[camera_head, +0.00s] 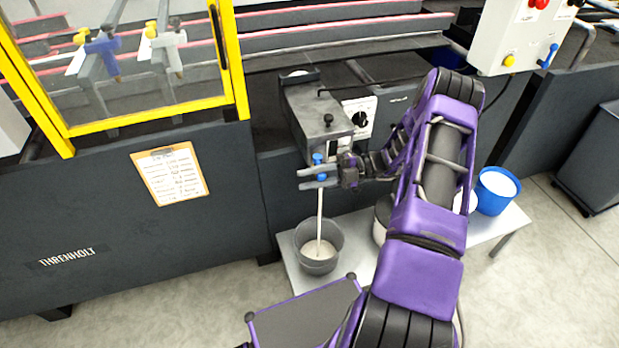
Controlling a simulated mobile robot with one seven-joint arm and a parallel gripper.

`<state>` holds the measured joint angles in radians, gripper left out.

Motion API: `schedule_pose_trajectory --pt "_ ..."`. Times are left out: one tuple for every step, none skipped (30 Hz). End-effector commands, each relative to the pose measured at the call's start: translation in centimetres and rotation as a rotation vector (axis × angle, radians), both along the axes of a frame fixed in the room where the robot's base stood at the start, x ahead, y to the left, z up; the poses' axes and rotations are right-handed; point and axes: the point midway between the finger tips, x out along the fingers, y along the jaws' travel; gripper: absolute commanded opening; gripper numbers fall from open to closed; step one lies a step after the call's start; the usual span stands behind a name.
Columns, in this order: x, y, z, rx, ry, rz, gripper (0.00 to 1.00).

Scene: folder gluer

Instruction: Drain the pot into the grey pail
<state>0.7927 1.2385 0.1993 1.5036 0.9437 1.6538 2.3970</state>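The pot (322,118) is a grey box-like tank on the machine's side, with a blue tap (317,158) at its lower front. A pale stream (320,215) falls from the tap into the grey pail (301,240). The pail stands upright below, with whitish liquid (318,248) in its bottom. My gripper (314,178) is at the tap, its two grey fingers apart with a blue part between them. I cannot tell whether they grip it or only stand around it. My purple arm reaches in from the lower right.
The pail stands on a light bench (358,227). A blue bucket (497,190) with white contents is at its right end; a pale container (381,215) is partly hidden by my arm. A yellow-framed guard (240,75) is at left.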

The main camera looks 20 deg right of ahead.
Motion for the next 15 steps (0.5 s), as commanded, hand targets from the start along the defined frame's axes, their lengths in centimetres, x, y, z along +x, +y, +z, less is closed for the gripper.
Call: schedule_pose_trajectory --pt "-0.02 0.05 -0.03 0.000 0.001 0.001 0.41" --pt "-0.02 0.05 -0.03 0.000 0.001 0.001 0.47" --pt "-0.01 0.05 -0.02 0.000 0.001 0.001 0.54" --pt "-0.01 0.05 -0.02 0.000 0.001 0.001 0.59" --pt "-0.01 0.05 -0.02 0.001 0.001 0.001 0.62" --pt "-0.01 0.04 -0.01 0.001 0.000 0.000 0.62" --pt "0.00 0.04 -0.02 0.001 0.000 0.000 0.62" --pt "0.00 0.04 -0.02 0.001 0.000 0.000 0.62" --pt "0.00 0.04 -0.01 0.001 0.000 0.000 0.62" --pt "0.00 0.04 -0.01 0.001 0.000 0.000 0.62" --pt "0.00 0.04 -0.01 0.001 0.000 0.000 0.62" --pt "0.00 0.03 -0.01 0.001 0.000 0.000 0.62" --pt "0.00 -0.01 -0.01 0.001 0.000 0.000 0.62" --pt "0.00 -0.10 -0.02 0.001 0.000 -0.001 0.62" --pt "-0.02 -0.29 -0.04 0.001 0.000 -0.001 0.62"
